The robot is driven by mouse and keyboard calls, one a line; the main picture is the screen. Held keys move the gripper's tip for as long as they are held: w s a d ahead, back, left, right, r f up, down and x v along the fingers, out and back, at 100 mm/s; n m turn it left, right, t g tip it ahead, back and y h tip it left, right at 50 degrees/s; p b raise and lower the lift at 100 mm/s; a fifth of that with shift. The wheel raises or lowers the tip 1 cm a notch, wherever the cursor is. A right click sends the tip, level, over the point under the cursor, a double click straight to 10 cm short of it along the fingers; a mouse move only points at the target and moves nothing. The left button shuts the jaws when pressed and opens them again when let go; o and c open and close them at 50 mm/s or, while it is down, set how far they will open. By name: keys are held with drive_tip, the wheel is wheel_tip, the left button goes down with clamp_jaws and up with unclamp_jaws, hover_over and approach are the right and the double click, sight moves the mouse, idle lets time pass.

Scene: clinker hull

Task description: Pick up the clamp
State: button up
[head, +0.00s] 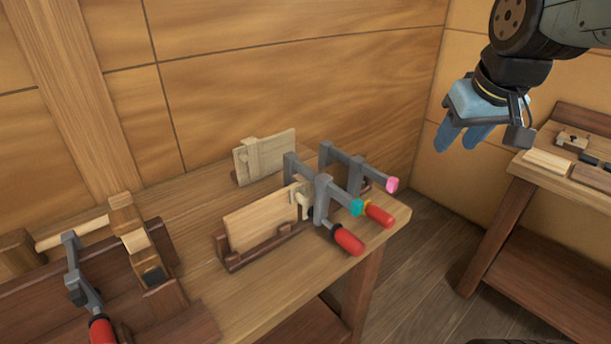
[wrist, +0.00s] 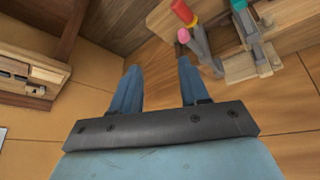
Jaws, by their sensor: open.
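Two grey bar clamps with red handles stand at the right end of the wooden bench. The nearer clamp (head: 321,198) has a teal tip and its red handle hangs toward the bench's front edge. The farther clamp (head: 345,160) has a pink tip and a yellow collar on its handle; it also shows at the top of the wrist view (wrist: 200,44). A third red-handled clamp (head: 82,275) is at the lower left. My gripper (head: 459,143), with blue fingers, is open and empty, above and right of the bench clamps. Its fingers also show in the wrist view (wrist: 158,66).
A thin board (head: 262,219) stands in a dark wooden rack (head: 231,263) beside the clamps, with another board (head: 264,156) behind. A second bench (head: 565,185) with wooden pieces stands at the right. Floor (head: 432,260) shows between the benches.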

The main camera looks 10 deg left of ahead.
drive_tip(key=w+a+n+g+y, duration=0.1)
drive_tip(key=w+a+n, duration=0.3)
drive_tip(key=a, duration=0.6)
drive_tip(key=n+g+y, duration=0.1)
drive_tip(key=n+y, duration=0.1)
drive_tip(key=n, duration=0.1)
approach(306, 167)
drive_tip(key=x, duration=0.2)
drive_tip(key=w+x, duration=0.1)
drive_tip(key=x, duration=0.1)
drive_tip(key=shift+a+f, duration=0.1)
drive_tip(key=shift+f, duration=0.05)
drive_tip(key=shift+s+x, duration=0.15)
drive_tip(key=shift+x, duration=1.15)
drive_tip(key=shift+s+x, duration=0.15)
drive_tip(key=shift+x, duration=1.2)
drive_tip(key=shift+f, duration=0.1)
